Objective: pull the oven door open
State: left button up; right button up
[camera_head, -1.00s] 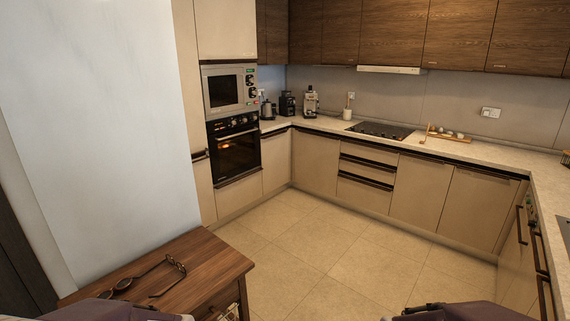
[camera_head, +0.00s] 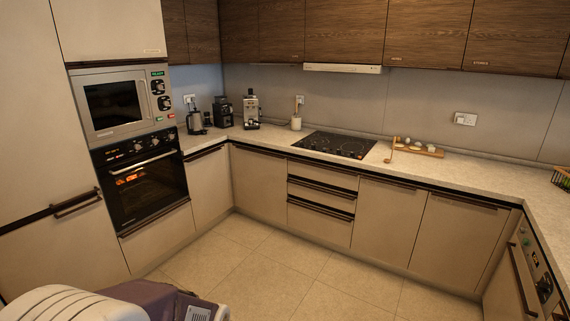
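The black built-in oven (camera_head: 140,180) stands in the tall cabinet on the left, under the microwave. Its door looks shut, and an orange glow shows through the dark glass. A handle bar (camera_head: 140,161) runs across the top of the door, below a panel of knobs (camera_head: 138,145). Neither gripper is in view. A white and purple part of my own arm shows at the bottom left, apart from the oven in the picture, with no fingers visible.
The silver microwave (camera_head: 115,103) is above the oven. A tall cabinet with a handle (camera_head: 76,203) is to its left. The floor (camera_head: 250,275) in the middle is clear. Another appliance with knobs and a handle (camera_head: 522,283) is at the lower right.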

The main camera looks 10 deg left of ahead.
aim_at(107, 173)
jog(key=i+j+u, duration=0.1)
jog(key=i+u, duration=0.75)
jog(key=i+l+u, duration=0.25)
jog(key=i+u, duration=0.2)
jog(key=i+j+u, duration=0.15)
jog(key=i+u, duration=0.2)
jog(key=i, duration=0.4)
jog(key=i+u, duration=0.35)
jog(key=i, duration=0.35)
